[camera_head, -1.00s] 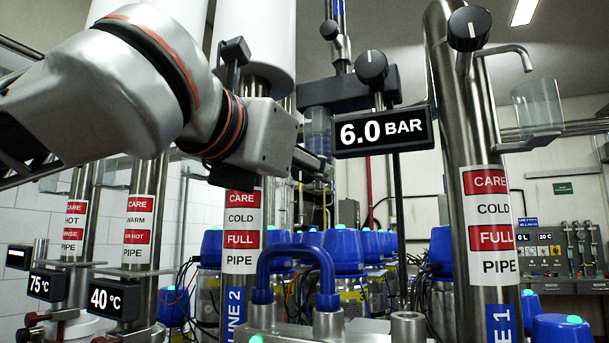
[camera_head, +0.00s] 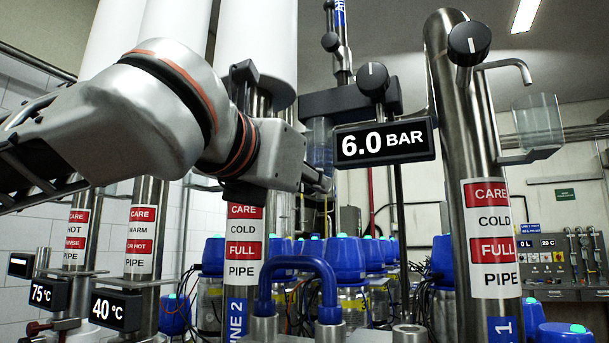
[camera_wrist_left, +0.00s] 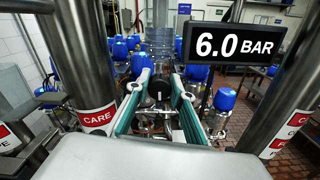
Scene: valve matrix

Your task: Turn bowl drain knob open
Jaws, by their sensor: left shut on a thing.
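My left gripper (camera_wrist_left: 160,82) has its two green-edged fingers on either side of a black round knob (camera_wrist_left: 158,91) in the left wrist view. It is shut on this knob, which bears a pale mark. I take it for the bowl drain knob, as no label on it can be read. In the head view, my left arm comes in from the left and the left gripper (camera_head: 317,180) is small, dark and partly hidden behind its wrist, left of the pressure display. The held knob is not visible there. My right gripper is in neither view.
A 6.0 BAR display (camera_head: 385,142) hangs right of the gripper. Other black knobs (camera_head: 372,78) (camera_head: 468,43) sit above it. Steel pipes (camera_head: 480,150) stand on both sides. A blue handle (camera_head: 300,268) and several blue-capped units (camera_head: 367,255) are below.

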